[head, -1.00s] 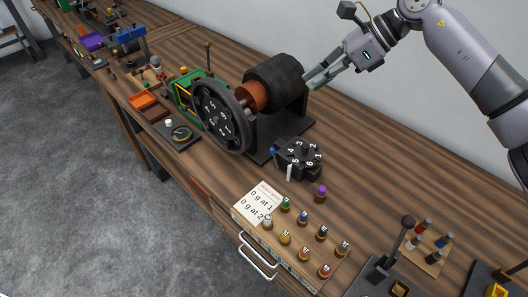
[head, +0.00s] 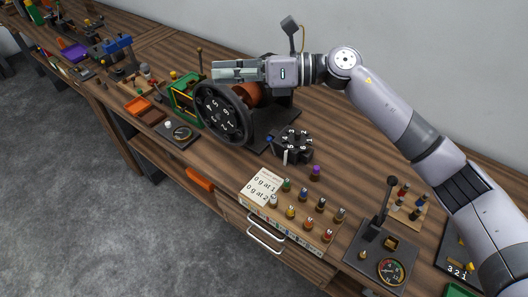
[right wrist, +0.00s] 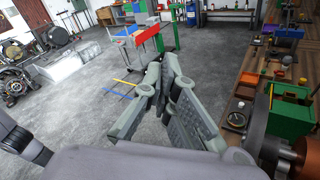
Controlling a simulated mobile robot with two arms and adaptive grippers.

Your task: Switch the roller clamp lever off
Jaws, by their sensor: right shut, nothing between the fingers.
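The roller machine has a dark spoked wheel (head: 222,115) with white numbers, a copper-coloured drum (head: 246,93) and a black base. My right gripper (head: 214,71) is shut and empty, above and behind the wheel, pointing left; it hides part of the machine. A thin upright lever (head: 201,62) with a brown knob stands just left of the fingertips. I cannot tell whether it is the roller clamp lever or how it is set. The right wrist view shows the shut fingers (right wrist: 166,62) over the floor, with the wheel (right wrist: 258,122) at right. My left gripper is not in view.
A green frame (head: 186,100) stands left of the wheel. A black numbered dial (head: 295,142), a paper card (head: 264,185) and several coloured knobs are nearer the front. Another black lever (head: 386,205) rises from a gauge panel (head: 375,257). Bare wood (head: 345,150) lies behind these.

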